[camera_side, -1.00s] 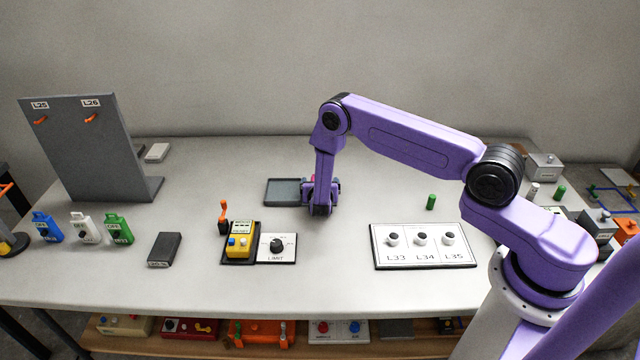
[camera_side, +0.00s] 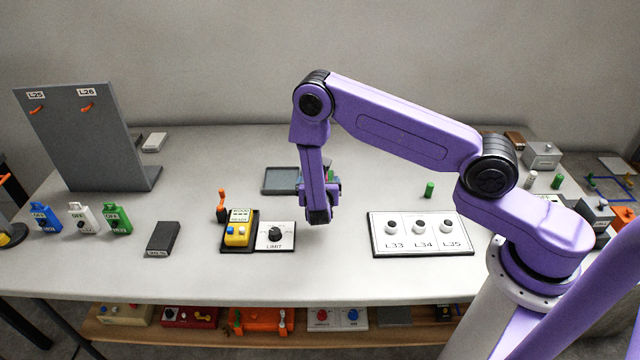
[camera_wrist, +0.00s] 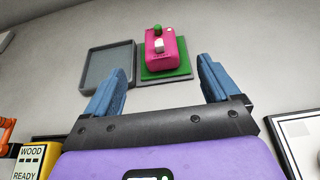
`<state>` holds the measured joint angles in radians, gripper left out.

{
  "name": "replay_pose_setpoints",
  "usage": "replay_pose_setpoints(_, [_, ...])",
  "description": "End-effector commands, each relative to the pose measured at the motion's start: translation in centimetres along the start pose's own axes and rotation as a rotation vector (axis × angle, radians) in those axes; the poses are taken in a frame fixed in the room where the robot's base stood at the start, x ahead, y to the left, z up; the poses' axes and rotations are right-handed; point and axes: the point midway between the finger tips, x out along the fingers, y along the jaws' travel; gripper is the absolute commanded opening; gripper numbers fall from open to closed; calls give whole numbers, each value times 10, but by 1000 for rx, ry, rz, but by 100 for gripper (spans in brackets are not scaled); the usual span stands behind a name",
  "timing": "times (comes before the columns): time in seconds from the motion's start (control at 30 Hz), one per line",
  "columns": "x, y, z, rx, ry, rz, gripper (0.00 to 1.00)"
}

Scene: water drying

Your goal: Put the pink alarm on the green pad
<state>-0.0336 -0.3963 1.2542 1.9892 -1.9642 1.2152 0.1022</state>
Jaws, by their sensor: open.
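The pink alarm (camera_wrist: 166,53) is a boxy pink body with a dark green knob on top and a pale block on its front. In the wrist view it rests on the green pad (camera_wrist: 181,73), upright as far as I can tell. My gripper (camera_wrist: 162,68) has two blue fingers spread wide, with nothing between them, and the alarm and pad lie beyond the tips. In the side view my gripper (camera_side: 321,198) hangs low over the table and hides the alarm and most of the pad (camera_side: 331,173).
A grey tray (camera_wrist: 108,70) sits just left of the pad. A yellow WOOD READY box (camera_side: 238,234) and a LIMIT dial (camera_side: 275,236) are at the front left. A white panel with three knobs (camera_side: 420,249) is at the right, with a small green cylinder (camera_side: 429,189) behind it.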

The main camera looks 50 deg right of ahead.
Motion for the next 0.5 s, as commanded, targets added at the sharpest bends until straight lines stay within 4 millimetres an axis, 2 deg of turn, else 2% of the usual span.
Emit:
replay_pose_setpoints(0.27, [-7, 0, 6, 14, -4, -7, 89])
replay_pose_setpoints(0.37, [-15, 0, 22, 63, -12, -34, 89])
replay_pose_setpoints(0.5, [-40, -9, 60, 197, -11, -111, 89])
